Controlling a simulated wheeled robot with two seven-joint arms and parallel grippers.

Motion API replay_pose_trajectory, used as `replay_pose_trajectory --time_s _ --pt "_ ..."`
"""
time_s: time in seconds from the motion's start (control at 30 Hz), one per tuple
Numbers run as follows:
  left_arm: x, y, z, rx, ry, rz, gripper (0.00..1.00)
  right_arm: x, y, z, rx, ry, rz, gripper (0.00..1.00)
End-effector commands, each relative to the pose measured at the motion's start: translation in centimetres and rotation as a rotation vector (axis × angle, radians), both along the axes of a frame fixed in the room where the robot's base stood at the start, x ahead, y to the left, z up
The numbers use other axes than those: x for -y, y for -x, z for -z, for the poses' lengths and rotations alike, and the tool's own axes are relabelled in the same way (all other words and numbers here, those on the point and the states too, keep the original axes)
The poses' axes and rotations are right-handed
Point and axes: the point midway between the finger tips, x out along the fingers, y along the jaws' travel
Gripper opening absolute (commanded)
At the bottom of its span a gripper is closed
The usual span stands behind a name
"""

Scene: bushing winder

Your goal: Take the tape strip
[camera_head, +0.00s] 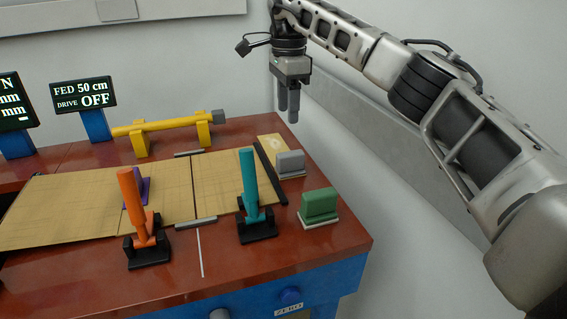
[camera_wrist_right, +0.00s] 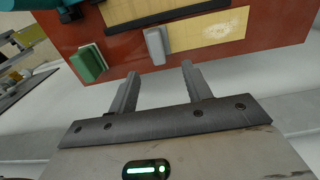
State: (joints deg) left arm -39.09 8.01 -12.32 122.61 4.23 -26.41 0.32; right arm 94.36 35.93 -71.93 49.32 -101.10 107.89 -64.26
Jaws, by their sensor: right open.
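I cannot tell for sure which thing is the tape strip. A grey block (camera_head: 290,163) and a green block (camera_head: 320,203) stand on pale bases at the right end of the red-brown bench. They also show in the right wrist view, grey (camera_wrist_right: 156,46) and green (camera_wrist_right: 88,62). My right gripper (camera_head: 288,108) hangs above the bench's far right edge. Its fingers point down, open and empty. In the right wrist view the gap between its fingertips (camera_wrist_right: 160,72) is clear, with the grey block beyond. My left gripper is not in view.
A tan sheet (camera_head: 60,207) lies along the bench, with a black bar (camera_head: 270,173) near its right end. Orange (camera_head: 133,200) and teal (camera_head: 248,180) upright handles stand at the front. A yellow roller (camera_head: 165,123) and displays (camera_head: 83,94) stand behind. A wall is close at right.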

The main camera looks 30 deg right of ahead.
Motion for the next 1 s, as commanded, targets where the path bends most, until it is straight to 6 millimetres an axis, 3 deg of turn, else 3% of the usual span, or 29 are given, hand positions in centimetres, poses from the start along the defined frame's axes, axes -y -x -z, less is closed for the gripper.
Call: replay_pose_trajectory --time_s 0.1,0.3,0.57,0.83,1.0 --pt "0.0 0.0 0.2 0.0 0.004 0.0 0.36 0.0 0.1 3.0 -0.004 0.0 -0.002 0.49" --pt "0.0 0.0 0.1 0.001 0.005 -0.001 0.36 0.0 0.1 6.6 -0.003 -0.001 0.0 0.49" --pt "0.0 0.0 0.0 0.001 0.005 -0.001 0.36 0.1 0.2 8.4 -0.001 0.0 -0.001 0.49" --pt "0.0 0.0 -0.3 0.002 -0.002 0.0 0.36 0.3 0.9 12.2 -0.002 0.001 0.0 0.49" --pt "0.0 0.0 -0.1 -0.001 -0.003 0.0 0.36 0.3 0.9 13.1 0.0 0.0 0.0 0.49"
